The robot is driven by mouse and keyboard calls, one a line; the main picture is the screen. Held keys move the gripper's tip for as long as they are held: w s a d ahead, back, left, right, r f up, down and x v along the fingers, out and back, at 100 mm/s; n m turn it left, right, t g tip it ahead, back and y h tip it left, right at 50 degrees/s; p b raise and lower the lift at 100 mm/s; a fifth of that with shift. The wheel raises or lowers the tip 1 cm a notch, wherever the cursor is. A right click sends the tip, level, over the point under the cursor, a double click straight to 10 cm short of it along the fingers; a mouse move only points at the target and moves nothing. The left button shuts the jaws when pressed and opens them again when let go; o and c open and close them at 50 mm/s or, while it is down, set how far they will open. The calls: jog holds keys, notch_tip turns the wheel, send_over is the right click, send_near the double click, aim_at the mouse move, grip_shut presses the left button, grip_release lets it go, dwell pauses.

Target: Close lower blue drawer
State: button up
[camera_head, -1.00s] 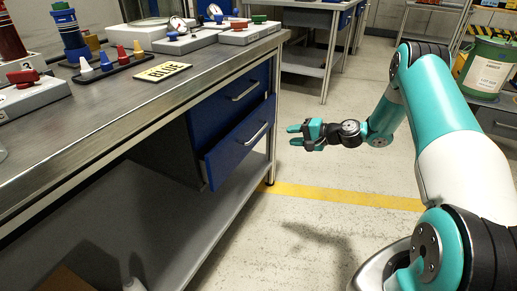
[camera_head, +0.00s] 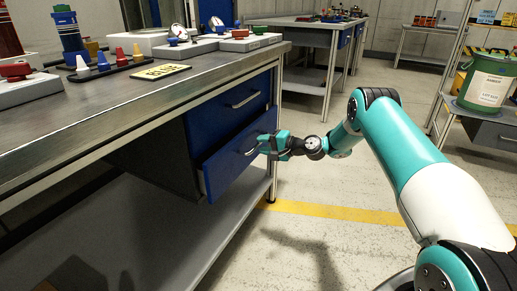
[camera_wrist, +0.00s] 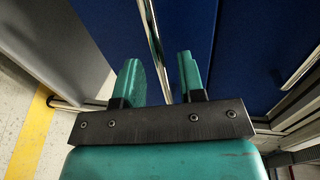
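The lower blue drawer (camera_head: 225,172) stands partly open under the workbench, its front sticking out past the upper blue drawer (camera_head: 232,107). Its metal bar handle (camera_head: 253,148) is near my gripper (camera_head: 268,143), which is at the drawer's right part in the head view. In the wrist view my gripper (camera_wrist: 157,82) has its two teal fingers apart, with the metal handle (camera_wrist: 153,40) between them or just beyond. I cannot tell whether a finger touches the handle or the drawer front. Part of the handle is hidden by the gripper in the head view.
Open floor with a yellow line (camera_head: 335,211) lies to the right. A green bucket (camera_head: 488,82) stands on a rack at right.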

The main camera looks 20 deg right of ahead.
jog(key=shift+x, duration=1.15)
grip_shut()
